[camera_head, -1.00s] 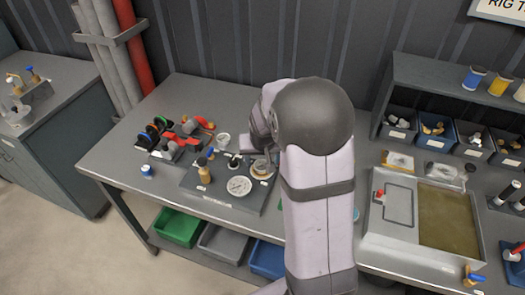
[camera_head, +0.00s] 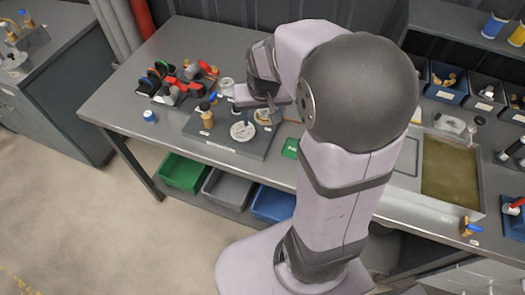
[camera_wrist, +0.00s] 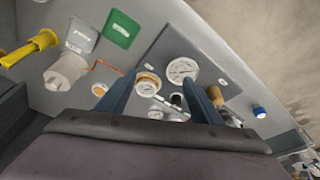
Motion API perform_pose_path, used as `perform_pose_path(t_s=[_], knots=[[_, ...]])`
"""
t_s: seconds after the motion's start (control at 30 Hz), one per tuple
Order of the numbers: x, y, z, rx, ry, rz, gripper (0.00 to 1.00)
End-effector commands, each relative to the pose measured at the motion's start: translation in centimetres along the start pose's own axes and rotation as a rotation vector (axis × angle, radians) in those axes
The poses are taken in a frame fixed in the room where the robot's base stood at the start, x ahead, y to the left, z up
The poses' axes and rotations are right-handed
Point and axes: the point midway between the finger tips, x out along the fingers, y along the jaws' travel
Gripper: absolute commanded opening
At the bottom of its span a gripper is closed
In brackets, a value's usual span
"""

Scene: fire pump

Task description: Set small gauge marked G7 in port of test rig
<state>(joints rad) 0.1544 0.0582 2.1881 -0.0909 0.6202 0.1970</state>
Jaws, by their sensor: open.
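In the wrist view, my gripper (camera_wrist: 160,78) is open and empty, its two blue fingers reaching over the dark plate of the test rig (camera_wrist: 158,52). A small white-faced gauge with a brass-coloured rim (camera_wrist: 147,84) shows between the fingers, close to the left one. It also shows in the head view (camera_head: 263,115). A larger white gauge (camera_wrist: 182,69) lies on the plate just beyond, close to the right fingertip; it also shows in the head view (camera_head: 243,131). The dial markings, including G7, are too small to read. I cannot tell which fitting is the port.
A brass-topped fitting (camera_head: 206,117) stands on the plate's left. Red-handled valves (camera_head: 187,83) crowd behind it. A blue-capped item (camera_head: 149,115) and a green card (camera_head: 291,148) lie nearby. A shallow tray (camera_head: 450,172) is at right. The bench's front-left is clear.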

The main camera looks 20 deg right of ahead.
Motion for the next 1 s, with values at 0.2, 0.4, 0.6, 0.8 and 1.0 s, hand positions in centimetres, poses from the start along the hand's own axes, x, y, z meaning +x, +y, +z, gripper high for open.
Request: perform_pose_path(t_s=[0.2, 0.4, 0.6, 0.8, 1.0], knots=[[0.1, -2.3, 11.3, -0.183, -0.179, -0.036, 0.60], [0.0, -2.6, 16.8, -0.273, -0.268, -0.054, 0.60], [0.0, -2.6, 17.4, -0.282, -0.278, -0.056, 0.60], [0.0, -2.6, 17.4, -0.281, -0.278, -0.056, 0.60], [0.0, -2.6, 17.3, -0.280, -0.277, -0.056, 0.60]])
